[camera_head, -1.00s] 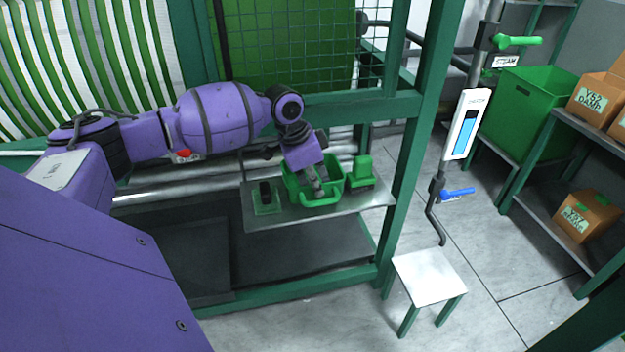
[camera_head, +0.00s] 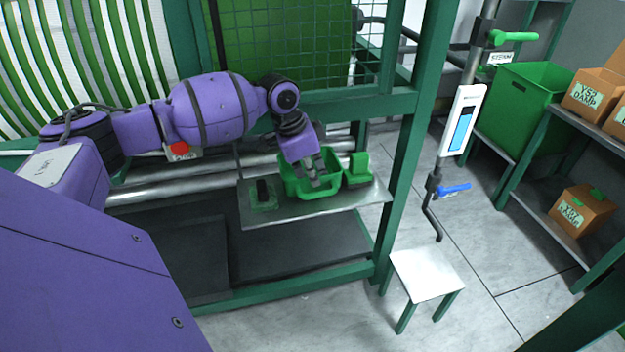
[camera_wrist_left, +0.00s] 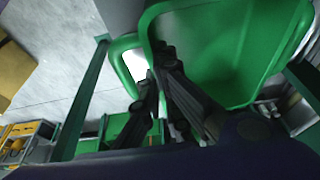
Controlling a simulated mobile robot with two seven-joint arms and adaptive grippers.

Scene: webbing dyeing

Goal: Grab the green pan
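My left gripper (camera_head: 318,181) reaches down over the pan's near side. In the left wrist view its dark fingertips (camera_wrist_left: 160,68) are close together at the rim and handle, seemingly shut on them. The exact contact is partly hidden by the fingers. My right gripper is not in view.
A green block-like item (camera_head: 359,169) stands right of the pan, and a small green tray with a dark item (camera_head: 263,194) lies left. A green frame post (camera_head: 411,140) rises right of the shelf. A white-topped stool (camera_head: 427,275) stands on the floor below.

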